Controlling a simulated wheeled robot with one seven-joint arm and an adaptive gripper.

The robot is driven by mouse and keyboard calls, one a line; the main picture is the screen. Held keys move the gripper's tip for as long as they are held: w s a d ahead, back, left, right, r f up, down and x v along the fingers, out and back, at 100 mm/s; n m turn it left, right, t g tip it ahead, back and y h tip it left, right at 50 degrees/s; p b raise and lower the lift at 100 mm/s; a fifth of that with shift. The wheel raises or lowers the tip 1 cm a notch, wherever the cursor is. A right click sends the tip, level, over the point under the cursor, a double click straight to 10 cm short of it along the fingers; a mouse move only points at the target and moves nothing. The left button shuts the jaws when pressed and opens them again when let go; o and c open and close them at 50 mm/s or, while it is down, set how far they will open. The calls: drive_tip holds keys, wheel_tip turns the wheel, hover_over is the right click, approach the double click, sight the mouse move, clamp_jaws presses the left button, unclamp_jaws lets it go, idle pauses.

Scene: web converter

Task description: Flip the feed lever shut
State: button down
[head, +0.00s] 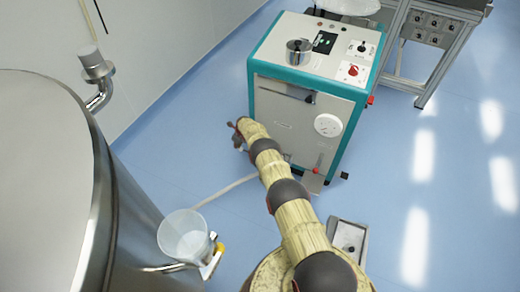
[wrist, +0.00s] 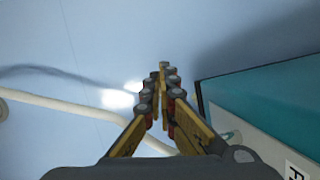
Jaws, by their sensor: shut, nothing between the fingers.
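The teal-edged white machine (head: 300,115) stands on the floor in the middle of the head view. A small lever with a red tip (head: 317,168) is low on its front, and a dark handle (head: 310,98) is near the front's upper edge. I cannot tell which of these is the feed lever. My gripper (head: 238,133) is shut and empty, left of the machine's front and apart from both. In the wrist view the shut fingers (wrist: 163,72) point over blue floor, with the machine's teal edge (wrist: 270,95) to their right.
A pale hose (head: 225,188) runs along the floor to the machine. A clear bucket (head: 184,238) hangs beside a large steel tank (head: 45,170) at left. A small metal box (head: 348,238) with a dark knob is on the floor at right. The floor further right is open.

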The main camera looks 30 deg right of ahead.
drive_tip(key=shift+r, duration=0.1)
idle(0.7)
drive_tip(key=v, duration=1.1)
drive_tip(key=shift+r, duration=0.35)
drive_tip(key=shift+a, duration=0.1)
idle(0.4)
